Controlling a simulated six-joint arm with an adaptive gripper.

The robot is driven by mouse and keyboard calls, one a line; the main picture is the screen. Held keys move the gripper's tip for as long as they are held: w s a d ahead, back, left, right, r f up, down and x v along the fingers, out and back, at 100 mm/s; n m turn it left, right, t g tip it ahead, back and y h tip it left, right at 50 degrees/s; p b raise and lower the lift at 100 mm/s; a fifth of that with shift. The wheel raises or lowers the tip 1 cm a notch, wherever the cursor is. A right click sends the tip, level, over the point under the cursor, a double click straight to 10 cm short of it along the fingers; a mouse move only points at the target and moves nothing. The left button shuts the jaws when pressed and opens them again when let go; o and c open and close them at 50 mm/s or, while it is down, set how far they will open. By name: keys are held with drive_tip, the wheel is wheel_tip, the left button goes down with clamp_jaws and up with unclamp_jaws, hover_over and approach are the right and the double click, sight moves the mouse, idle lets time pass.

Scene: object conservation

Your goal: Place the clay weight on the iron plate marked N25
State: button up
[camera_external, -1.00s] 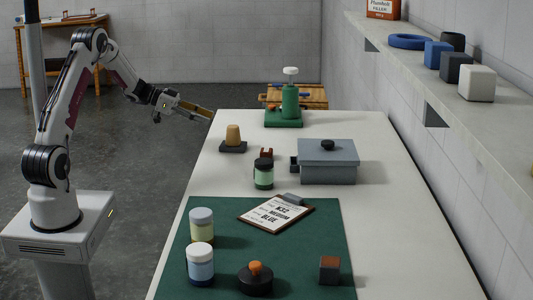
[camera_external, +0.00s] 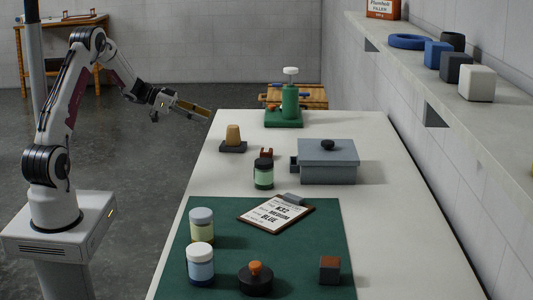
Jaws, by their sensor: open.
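A tan tapered block (camera_external: 233,134) stands on a small dark square plate (camera_external: 233,147) near the table's far left edge. I cannot tell whether it is the clay weight. A dark cube with a reddish-brown top (camera_external: 329,270) and a dark round piece with an orange knob (camera_external: 255,280) are on the green mat. No N25 marking is legible in this view, so I cannot tell which thing is the iron plate. My gripper (camera_external: 205,113) is open, up beyond the table's left edge, apart from the tan block and seemingly empty.
A grey lidded box (camera_external: 328,164), a green-labelled jar (camera_external: 263,174) and a small red-brown piece (camera_external: 266,153) stand mid-table. A clipboard (camera_external: 276,212) and two jars (camera_external: 201,228) are on the green mat (camera_external: 300,240). A green press (camera_external: 290,101) stands at the far end. The table's right side is clear.

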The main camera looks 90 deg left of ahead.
drive_tip(key=w+d+r+y, duration=0.5)
drive_tip(key=w+r, duration=0.6)
drive_tip(key=r, duration=0.1)
drive_tip(key=d+r+n+g+y, duration=0.2)
drive_tip(key=d+r, duration=0.6)
drive_tip(key=d, duration=0.4)
drive_tip(key=s+d+f+g+h, duration=0.2)
drive_tip(key=s+d+f, duration=0.1)
drive_tip(key=s+d, duration=0.5)
drive_tip(key=s+d+f+m+g+h, duration=0.1)
drive_tip(key=s+d+f, duration=0.3)
drive_tip(key=s+d, duration=0.4)
drive_tip(key=s+d+f+m+g+h, duration=0.1)
drive_tip(key=s+d+f+g+h, duration=0.2)
drive_tip(key=s+d, duration=0.6)
drive_tip(key=d+f+h, duration=0.1)
drive_tip(key=d, duration=0.9)
drive_tip(key=shift+f, duration=0.2)
